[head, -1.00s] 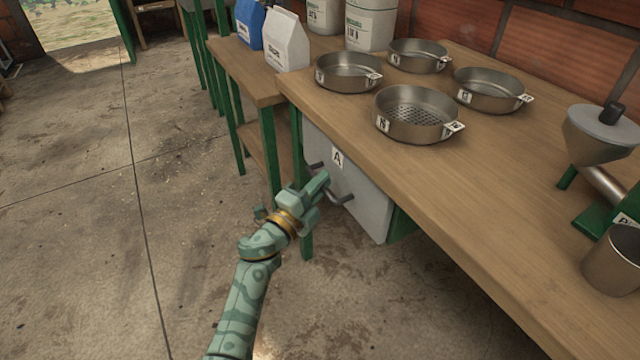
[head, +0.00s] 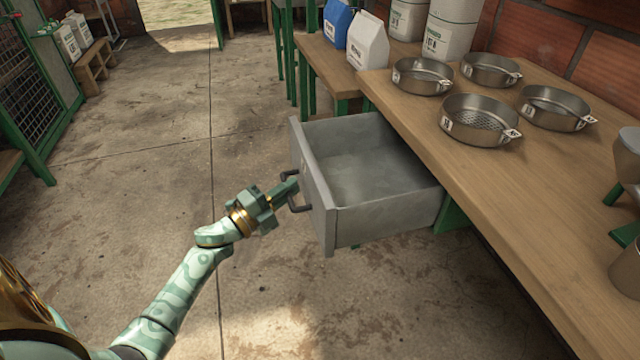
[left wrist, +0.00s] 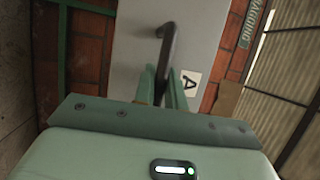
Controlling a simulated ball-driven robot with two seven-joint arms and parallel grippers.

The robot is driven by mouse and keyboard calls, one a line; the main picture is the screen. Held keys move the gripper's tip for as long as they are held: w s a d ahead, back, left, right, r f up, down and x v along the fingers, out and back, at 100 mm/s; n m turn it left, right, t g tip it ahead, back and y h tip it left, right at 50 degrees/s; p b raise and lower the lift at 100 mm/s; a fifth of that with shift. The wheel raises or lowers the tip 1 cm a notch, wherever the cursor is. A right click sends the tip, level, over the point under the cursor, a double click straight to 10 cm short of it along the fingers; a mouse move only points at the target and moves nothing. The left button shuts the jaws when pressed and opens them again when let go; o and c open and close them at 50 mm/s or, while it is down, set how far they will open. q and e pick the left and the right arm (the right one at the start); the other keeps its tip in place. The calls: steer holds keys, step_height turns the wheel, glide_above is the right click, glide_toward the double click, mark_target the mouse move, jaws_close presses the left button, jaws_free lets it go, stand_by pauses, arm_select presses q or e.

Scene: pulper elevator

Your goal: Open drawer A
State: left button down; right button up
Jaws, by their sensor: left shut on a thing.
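Drawer A (head: 392,220) is a grey metal drawer under the wooden workbench. It stands pulled far out, and its inside looks empty. Its front carries a dark bar handle (head: 297,206), partly hidden by my gripper. My left gripper (head: 288,189) is shut on the handle. In the left wrist view the fingers (left wrist: 164,88) close around the dark handle (left wrist: 168,45), beside the white label A (left wrist: 189,82) on the drawer front (left wrist: 205,30). The right gripper does not show.
The workbench (head: 500,200) holds several metal sieve pans (head: 480,120), white containers (head: 450,35) and a funnel-topped machine at the right edge. The concrete floor (head: 150,160) left of the drawer is clear.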

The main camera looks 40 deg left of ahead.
arm_select(q)
steer(key=s+a, duration=0.1)
steer(key=s, duration=0.1)
steer(key=s+a, duration=0.1)
steer(key=shift+s+a+f, duration=0.1)
steer(key=shift+s+a, duration=0.3)
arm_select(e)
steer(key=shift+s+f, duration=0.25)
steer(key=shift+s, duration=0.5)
arm_select(q)
steer(key=c, duration=1.5)
jaws_free()
steer(key=shift+o, duration=0.2)
steer(key=v, duration=1.6)
steer(key=shift+b, duration=0.4)
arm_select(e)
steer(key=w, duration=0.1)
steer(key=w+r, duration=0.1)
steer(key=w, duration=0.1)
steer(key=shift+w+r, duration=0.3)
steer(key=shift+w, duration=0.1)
arm_select(q)
steer(key=shift+s, duration=0.1)
